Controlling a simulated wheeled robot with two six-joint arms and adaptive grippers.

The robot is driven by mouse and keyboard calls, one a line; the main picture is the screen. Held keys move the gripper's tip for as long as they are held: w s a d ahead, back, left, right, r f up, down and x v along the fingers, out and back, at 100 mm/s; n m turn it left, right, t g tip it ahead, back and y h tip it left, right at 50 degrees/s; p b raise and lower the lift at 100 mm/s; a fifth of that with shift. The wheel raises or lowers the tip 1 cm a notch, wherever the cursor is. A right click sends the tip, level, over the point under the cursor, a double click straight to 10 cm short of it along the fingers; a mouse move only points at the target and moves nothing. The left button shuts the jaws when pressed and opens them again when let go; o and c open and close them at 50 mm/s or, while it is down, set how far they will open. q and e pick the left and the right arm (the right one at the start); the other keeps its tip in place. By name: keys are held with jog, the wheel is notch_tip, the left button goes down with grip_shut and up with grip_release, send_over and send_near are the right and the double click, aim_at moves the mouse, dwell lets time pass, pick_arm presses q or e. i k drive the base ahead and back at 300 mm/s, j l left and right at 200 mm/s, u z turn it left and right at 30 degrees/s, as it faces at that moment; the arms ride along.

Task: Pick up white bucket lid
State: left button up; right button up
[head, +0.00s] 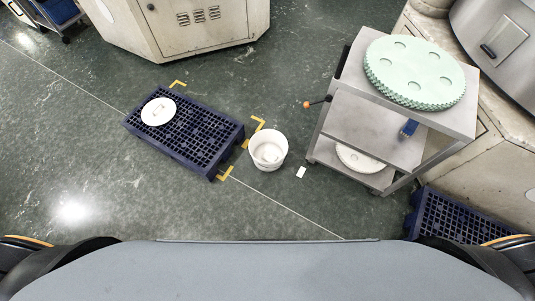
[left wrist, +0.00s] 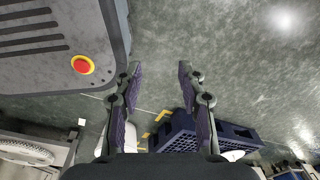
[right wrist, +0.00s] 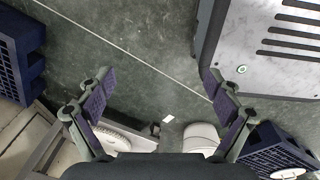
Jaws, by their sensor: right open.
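The white bucket lid (head: 158,111) lies flat on the left end of a dark blue slatted pallet (head: 225,155) on the floor. A white piece on the pallet in the left wrist view (left wrist: 234,155) looks like the lid, partly hidden. The open white bucket (head: 268,150) stands on the floor right of the pallet. My left gripper (left wrist: 159,72) is open and empty, with the pallet well beyond its fingers. My right gripper (right wrist: 159,78) is open and empty, with the bucket (right wrist: 200,136) beyond its fingers. Neither gripper shows in the head view.
A grey cart (head: 340,95) with pale green discs (head: 415,72) on top stands right of the bucket. A white card (head: 300,172) lies on the floor. A beige machine (head: 190,30) stands behind the pallet. Floor in front and left of the pallet is clear.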

aim_at(158, 112)
jog(key=i+j+u, duration=0.2)
jog(key=j, duration=0.2)
jog(key=j+u, duration=0.2)
jog(key=j, duration=0.15)
jog(key=i+j+u, duration=0.2)
jog(key=j+u, duration=0.25)
jog(key=i+j+u, duration=0.3)
jog(key=u, duration=0.15)
jog(key=i+j+u, duration=0.3)
jog(key=u, duration=0.2)
jog(key=i+j+u, duration=0.3)
jog(key=u, duration=0.15)
jog(key=i+z, duration=0.15)
jog(key=i, duration=0.6)
jog(key=i+j+z, duration=0.1)
jog(key=i, duration=0.6)
jog(key=i+z, duration=0.25)
jog(key=z, duration=0.15)
jog(key=i+z, duration=0.35)
jog(key=i+j+z, duration=0.1)
jog(key=z, duration=0.3)
jog(key=i+j+z, duration=0.35)
jog(key=l, duration=0.1)
